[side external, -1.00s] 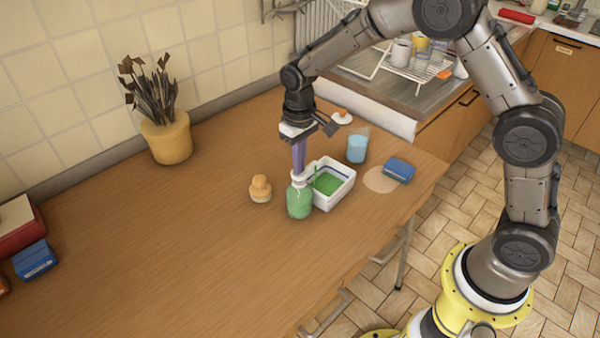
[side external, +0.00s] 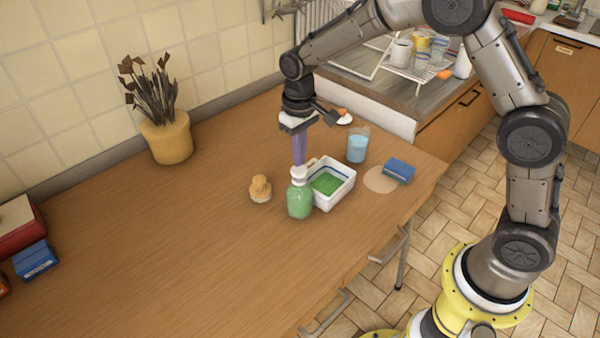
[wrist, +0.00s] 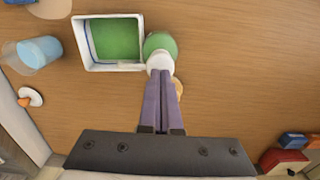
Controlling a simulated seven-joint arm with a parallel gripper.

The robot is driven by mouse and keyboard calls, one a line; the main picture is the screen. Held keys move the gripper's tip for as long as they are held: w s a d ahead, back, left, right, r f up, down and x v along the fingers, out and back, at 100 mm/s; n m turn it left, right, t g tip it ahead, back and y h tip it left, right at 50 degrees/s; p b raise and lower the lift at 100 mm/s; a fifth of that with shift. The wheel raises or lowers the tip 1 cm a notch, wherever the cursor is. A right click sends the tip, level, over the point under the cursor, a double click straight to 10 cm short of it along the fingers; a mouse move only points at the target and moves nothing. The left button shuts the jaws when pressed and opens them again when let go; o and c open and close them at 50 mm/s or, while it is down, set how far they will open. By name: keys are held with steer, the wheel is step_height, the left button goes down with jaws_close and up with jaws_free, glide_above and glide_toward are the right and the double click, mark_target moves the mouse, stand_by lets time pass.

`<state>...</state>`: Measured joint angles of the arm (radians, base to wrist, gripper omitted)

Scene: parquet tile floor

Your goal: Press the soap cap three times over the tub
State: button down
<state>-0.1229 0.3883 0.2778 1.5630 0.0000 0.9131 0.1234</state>
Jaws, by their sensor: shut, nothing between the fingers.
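The soap bottle (side external: 300,203) is green with a white cap (side external: 299,173) and stands upright on the wooden table. The white tub (side external: 340,193) stands directly to its right, with green inside. My gripper (side external: 299,163) points down with its purple fingers shut and empty, the tips at or just above the cap. In the wrist view the fingertips (wrist: 161,78) overlap the white cap (wrist: 160,63), and the green bottle (wrist: 160,44) shows beyond it beside the tub (wrist: 112,67). I cannot tell whether the tips touch the cap.
An orange-tan object (side external: 260,188) stands left of the bottle. A glass of blue liquid (side external: 357,147) and a blue sponge-like block (side external: 399,171) are right of the tub. A potted plant (side external: 168,138) stands by the wall.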

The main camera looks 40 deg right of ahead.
steer(key=shift+f, duration=0.2)
stand_by(0.5)
steer(key=shift+f, duration=1.25)
steer(key=shift+r, duration=1.45)
steer(key=shift+f, duration=0.15)
steer(key=shift+f, duration=1.3)
steer(key=shift+r, duration=1.45)
